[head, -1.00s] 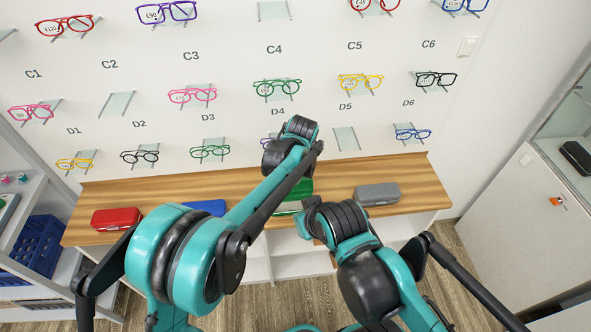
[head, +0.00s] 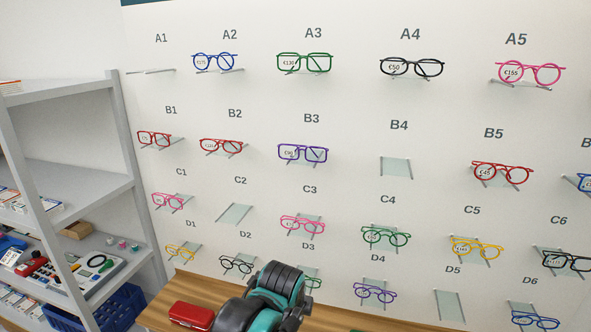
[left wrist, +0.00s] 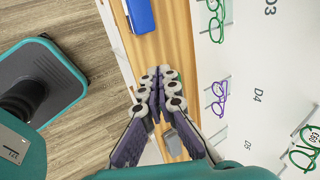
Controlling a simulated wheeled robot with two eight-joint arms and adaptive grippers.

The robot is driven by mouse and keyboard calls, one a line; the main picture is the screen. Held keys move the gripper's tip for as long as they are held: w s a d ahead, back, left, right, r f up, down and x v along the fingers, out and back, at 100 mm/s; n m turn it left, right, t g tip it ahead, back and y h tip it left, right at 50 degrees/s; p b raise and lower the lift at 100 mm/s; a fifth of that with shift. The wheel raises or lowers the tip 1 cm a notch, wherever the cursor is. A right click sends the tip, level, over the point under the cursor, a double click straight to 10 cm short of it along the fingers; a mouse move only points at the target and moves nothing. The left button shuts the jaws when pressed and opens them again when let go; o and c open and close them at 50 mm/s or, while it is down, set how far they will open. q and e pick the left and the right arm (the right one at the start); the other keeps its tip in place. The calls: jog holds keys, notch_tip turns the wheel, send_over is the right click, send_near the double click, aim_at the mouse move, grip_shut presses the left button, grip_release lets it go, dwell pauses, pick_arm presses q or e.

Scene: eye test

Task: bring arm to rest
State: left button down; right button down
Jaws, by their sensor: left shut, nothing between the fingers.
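My left gripper (left wrist: 157,78) shows in the left wrist view with its fingertips together and nothing held. It hangs over the wooden counter top (left wrist: 176,55), with a blue case (left wrist: 139,15) beyond the fingertips and a grey case (left wrist: 188,134) seen between the finger bases. In the head view, a teal and black link of my arm (head: 265,305) rises at the bottom centre, in front of the wall and counter. No gripper shows in the head view, and my right gripper is in neither view.
The wall display (head: 350,105) carries several glasses on small shelves, some shelves empty. A red case (head: 192,316) lies on the counter. A grey shelf unit (head: 90,185) with a blue crate (head: 105,308) stands at left.

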pick_arm(q)
jog(key=s+a+f+n+t, duration=0.1)
jog(key=s+a+f+n, duration=0.1)
jog(key=s+a+n, duration=0.6)
jog(key=s+a+f+n+y, duration=0.1)
jog(key=s+a+f+n, duration=0.1)
jog(key=s+a+n, duration=0.6)
jog(key=a+n, duration=0.1)
jog(key=n, duration=0.4)
jog(key=shift+a+f+t, duration=0.3)
jog(key=shift+a+t, duration=0.1)
